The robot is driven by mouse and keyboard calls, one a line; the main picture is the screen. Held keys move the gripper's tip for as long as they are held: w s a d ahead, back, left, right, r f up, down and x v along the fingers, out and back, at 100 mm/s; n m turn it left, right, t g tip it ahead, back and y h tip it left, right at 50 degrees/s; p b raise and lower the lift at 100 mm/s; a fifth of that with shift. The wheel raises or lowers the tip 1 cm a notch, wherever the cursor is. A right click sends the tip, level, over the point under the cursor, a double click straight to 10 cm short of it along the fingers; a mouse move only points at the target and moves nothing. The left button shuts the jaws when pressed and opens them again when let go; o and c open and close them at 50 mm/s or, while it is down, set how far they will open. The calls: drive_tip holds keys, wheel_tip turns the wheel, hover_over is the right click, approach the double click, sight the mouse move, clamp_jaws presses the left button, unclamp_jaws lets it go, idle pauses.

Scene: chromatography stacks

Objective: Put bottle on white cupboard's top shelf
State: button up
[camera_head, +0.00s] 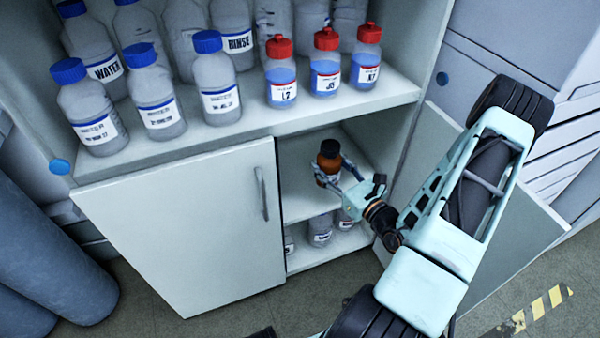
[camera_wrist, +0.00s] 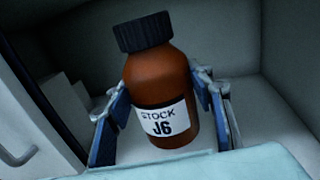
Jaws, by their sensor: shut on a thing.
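A brown bottle with a black cap (camera_head: 329,157) is inside the lower part of the white cupboard (camera_head: 185,215), at its upper inner shelf (camera_head: 297,190). In the wrist view the bottle (camera_wrist: 160,85) carries a white label reading "STOCK J6" and leans slightly. My gripper (camera_head: 331,175) reaches in through the open right side and is shut on the bottle, one finger on each side. The wrist view shows the fingers (camera_wrist: 165,112) against its sides. I cannot tell whether the bottle's base touches the shelf.
Above, an open shelf (camera_head: 250,125) holds several blue-capped bottles (camera_head: 155,90) and red-capped bottles (camera_head: 325,65). More bottles (camera_head: 320,230) stand on the shelf below. The left door is closed; the right door (camera_head: 500,215) stands open beside my arm. Grey cylinders (camera_head: 55,250) stand at left.

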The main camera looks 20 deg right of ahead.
drive_tip(key=w+f+b, duration=0.1)
drive_tip(key=w+f, duration=0.2)
drive_tip(key=w+f+b, duration=0.2)
drive_tip(key=w+f, duration=0.1)
drive_tip(key=f, duration=0.1)
drive_tip(key=w+f+b, duration=0.2)
drive_tip(key=w+f, duration=0.1)
drive_tip(key=f, duration=0.1)
drive_tip(key=shift+w+d+f, duration=0.1)
drive_tip(key=shift+w+d, duration=0.15)
drive_tip(key=shift+w, duration=0.1)
drive_tip(key=o, duration=1.5)
drive_tip(key=shift+f, duration=0.1)
